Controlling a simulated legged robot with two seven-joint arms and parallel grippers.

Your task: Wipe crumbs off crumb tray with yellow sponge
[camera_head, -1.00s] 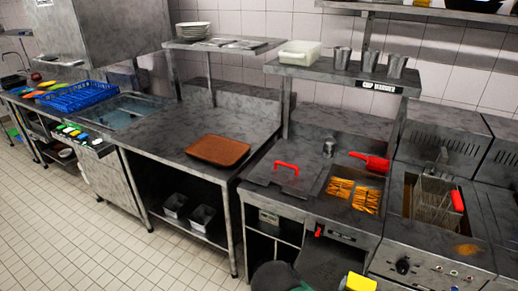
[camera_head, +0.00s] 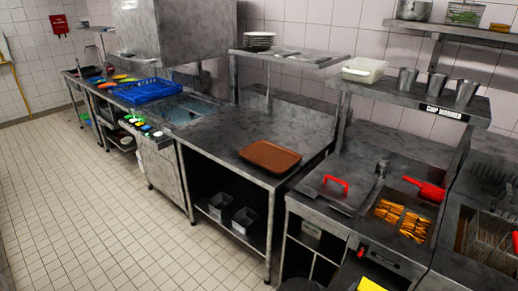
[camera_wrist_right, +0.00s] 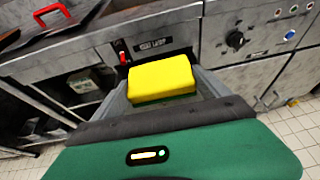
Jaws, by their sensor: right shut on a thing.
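The yellow sponge (camera_wrist_right: 162,76) is between the jaws of my right gripper (camera_wrist_right: 163,92), which is shut on it, in the right wrist view. A dark green underside shows below its yellow top. In the head view only a sliver of the sponge (camera_head: 369,285) shows at the bottom edge. I cannot pick out the crumb tray or any crumbs for certain in the current views. My left gripper is not in view.
A brown tray (camera_head: 270,155) lies on the steel counter. Right of it are a lid with a red handle (camera_head: 334,184), fries (camera_head: 400,219) in a well and a red scoop (camera_head: 425,189). A blue rack (camera_head: 150,90) stands further left. The tiled floor (camera_head: 95,215) in front is clear.

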